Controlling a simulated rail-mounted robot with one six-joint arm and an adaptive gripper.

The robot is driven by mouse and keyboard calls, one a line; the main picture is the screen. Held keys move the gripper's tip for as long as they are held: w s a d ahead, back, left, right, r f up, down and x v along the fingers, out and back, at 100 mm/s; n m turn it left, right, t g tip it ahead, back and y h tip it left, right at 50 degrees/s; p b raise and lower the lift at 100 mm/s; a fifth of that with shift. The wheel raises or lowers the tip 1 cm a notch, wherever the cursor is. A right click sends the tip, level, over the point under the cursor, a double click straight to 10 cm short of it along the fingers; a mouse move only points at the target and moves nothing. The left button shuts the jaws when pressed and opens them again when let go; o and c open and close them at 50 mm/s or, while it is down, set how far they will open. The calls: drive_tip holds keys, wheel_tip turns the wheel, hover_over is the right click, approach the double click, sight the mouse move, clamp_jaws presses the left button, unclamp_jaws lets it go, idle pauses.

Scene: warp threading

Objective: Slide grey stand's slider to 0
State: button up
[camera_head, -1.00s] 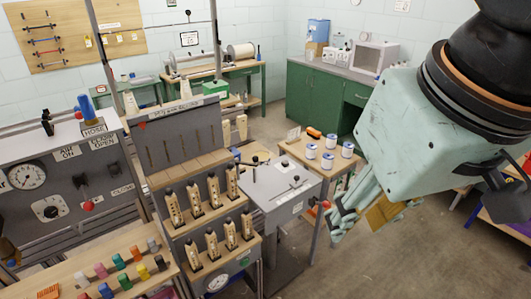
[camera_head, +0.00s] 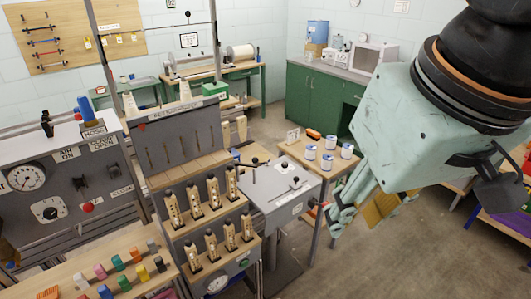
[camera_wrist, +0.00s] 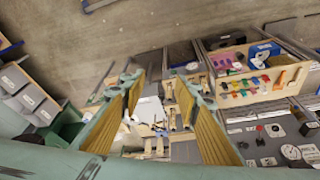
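A grey stand (camera_head: 279,194) with a flat pale top stands near the middle of the head view. Small dark-knobbed handles and a white label show on it, and a red part (camera_head: 313,203) sits at its right side. I cannot tell which part is the slider, nor read its scale. My gripper (camera_head: 335,216) hangs just right of the stand, apart from it in the picture. In the wrist view my gripper (camera_wrist: 160,80) is open, its two yellow-padded fingers wide apart with nothing between them. The stand's pale top (camera_wrist: 150,108) appears beyond the fingers.
A tiered wooden rack (camera_head: 190,170) with several wooden pieces stands left of the stand. A small wooden table (camera_head: 290,148) with several white-and-blue spools is behind it. A grey gauge panel (camera_head: 60,185) is at far left. Open floor (camera_head: 400,255) lies to the right.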

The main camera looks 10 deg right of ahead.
drive_tip(key=w+r, duration=0.3)
drive_tip(key=w, duration=0.7)
drive_tip(key=m+g+p, duration=0.2)
drive_tip(key=g+p, duration=0.2)
drive_tip(key=p, duration=0.2)
hover_over(296, 179)
wheel_tip(296, 179, down, 34)
drive_tip(key=shift+w+d+f, duration=0.3)
drive_tip(key=shift+w, duration=0.25)
drive_tip(key=shift+f, duration=0.15)
drive_tip(key=shift+f+b, duration=0.4)
drive_tip(key=shift+f, duration=6.35)
